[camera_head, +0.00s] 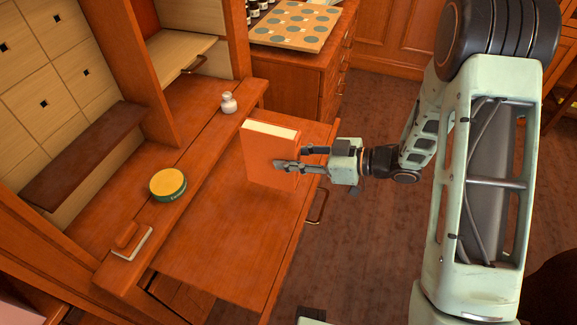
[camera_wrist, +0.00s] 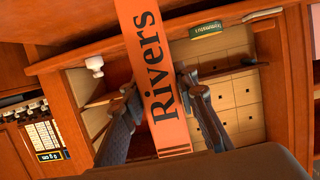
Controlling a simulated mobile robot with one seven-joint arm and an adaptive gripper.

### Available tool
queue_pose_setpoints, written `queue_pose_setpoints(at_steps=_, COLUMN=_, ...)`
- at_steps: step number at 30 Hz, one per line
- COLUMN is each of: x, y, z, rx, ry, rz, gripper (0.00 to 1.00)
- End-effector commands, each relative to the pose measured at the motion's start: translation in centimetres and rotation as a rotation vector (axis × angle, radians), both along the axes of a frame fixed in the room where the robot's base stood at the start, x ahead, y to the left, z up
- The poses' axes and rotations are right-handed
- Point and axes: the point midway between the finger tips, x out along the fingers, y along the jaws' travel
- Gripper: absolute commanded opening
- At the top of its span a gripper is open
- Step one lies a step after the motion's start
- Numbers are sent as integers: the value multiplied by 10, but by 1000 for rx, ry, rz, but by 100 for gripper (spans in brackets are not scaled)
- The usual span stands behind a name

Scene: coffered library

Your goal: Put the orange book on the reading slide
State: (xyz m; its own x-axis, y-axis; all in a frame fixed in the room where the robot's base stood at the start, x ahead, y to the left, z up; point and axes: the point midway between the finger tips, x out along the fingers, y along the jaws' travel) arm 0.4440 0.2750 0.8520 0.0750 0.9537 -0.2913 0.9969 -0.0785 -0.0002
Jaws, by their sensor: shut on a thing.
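The orange book (camera_head: 263,157) stands upright, its white page edges facing up, over the far part of the reading slide (camera_head: 215,240). The slide is a pulled-out wooden board with a metal handle (camera_head: 318,207) on its front edge. My gripper (camera_head: 291,160) comes from the right and is shut on the book. In the wrist view the book's spine (camera_wrist: 152,75), lettered "Rivers", runs between the two fingers (camera_wrist: 160,88). The book's lower edge is at or just above the slide; I cannot tell if it touches.
A tray with round discs (camera_head: 295,25) lies on the cabinet beyond. The near part of the slide is clear.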

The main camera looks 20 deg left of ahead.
Motion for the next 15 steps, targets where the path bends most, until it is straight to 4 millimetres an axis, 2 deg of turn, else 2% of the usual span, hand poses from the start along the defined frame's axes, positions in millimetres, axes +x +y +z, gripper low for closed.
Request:
queue_pose_setpoints(at_steps=4, x=7, y=3, z=-9, rx=4, ry=-1, rz=1, gripper=0)
queue_pose_setpoints(at_steps=9, x=9, y=3, z=-32, rx=4, ry=2, rz=0, gripper=0)
queue_pose_setpoints(at_steps=15, x=9, y=3, z=-39, rx=5, ry=-3, rz=0, gripper=0)
